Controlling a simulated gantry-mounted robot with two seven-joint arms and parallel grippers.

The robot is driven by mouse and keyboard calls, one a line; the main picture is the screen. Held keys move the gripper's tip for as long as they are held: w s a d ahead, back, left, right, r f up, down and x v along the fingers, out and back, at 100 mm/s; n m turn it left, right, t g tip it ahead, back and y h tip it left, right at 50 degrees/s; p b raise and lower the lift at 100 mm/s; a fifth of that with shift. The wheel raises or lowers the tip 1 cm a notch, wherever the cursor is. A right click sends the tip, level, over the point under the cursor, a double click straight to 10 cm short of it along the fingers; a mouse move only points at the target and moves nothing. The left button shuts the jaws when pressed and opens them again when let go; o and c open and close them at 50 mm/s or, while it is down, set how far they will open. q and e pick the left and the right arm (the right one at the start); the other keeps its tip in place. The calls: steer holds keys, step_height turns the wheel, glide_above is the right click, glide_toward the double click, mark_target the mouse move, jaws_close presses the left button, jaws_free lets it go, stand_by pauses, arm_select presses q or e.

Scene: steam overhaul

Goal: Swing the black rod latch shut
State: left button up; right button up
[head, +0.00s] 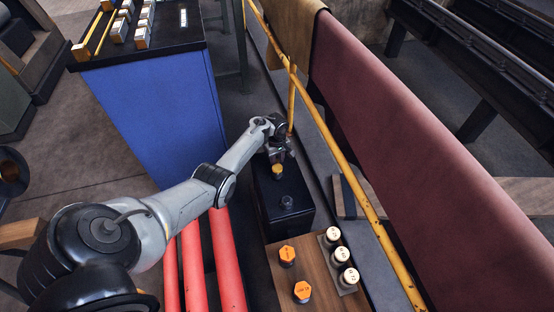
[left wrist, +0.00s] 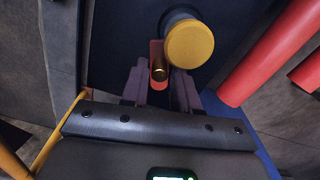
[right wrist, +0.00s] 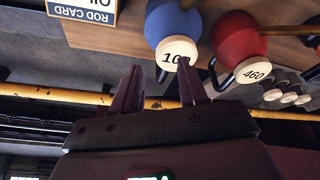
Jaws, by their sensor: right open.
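My left gripper (head: 277,152) is at the far end of a dark box (head: 287,207), just beyond a yellow-capped knob (head: 277,171). In the left wrist view its fingers (left wrist: 158,82) stand either side of a small brass-ended pin (left wrist: 159,69) with a red piece behind it. Whether they touch it I cannot tell. The yellow cap (left wrist: 190,44) is close by to the right. I cannot pick out the black rod latch for certain; the gripper may hide it. My right gripper (right wrist: 162,80) is open and empty, out of the head view.
A blue bulb-shaped piece (right wrist: 170,25) and a red one (right wrist: 238,42) are near the right gripper. A yellow rail (head: 338,153) runs beside the box. Red pipes (head: 227,260) and a wooden board (head: 318,285) with orange and white caps lie nearer. A blue cabinet (head: 160,110) stands left.

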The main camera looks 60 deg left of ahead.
arm_select(q)
jaws_close()
arm_select(e)
steer(key=shift+w, duration=0.1)
arm_select(q)
steer(key=shift+r+p, duration=0.2)
steer(key=shift+p, duration=0.15)
arm_select(e)
steer(key=shift+r, duration=0.4)
arm_select(q)
steer(key=m+p, duration=0.2)
steer(key=p, duration=0.1)
steer(key=shift+s+r+m, duration=0.1)
steer(key=shift+s+m, duration=0.2)
steer(key=shift+m, duration=0.1)
steer(key=shift+s+f+m, duration=0.2)
steer(key=shift+f+m, duration=0.05)
steer(key=shift+m, duration=0.55)
arm_select(e)
steer(key=shift+r, duration=1.8)
arm_select(q)
jaws_free()
steer(key=shift+p, duration=0.3)
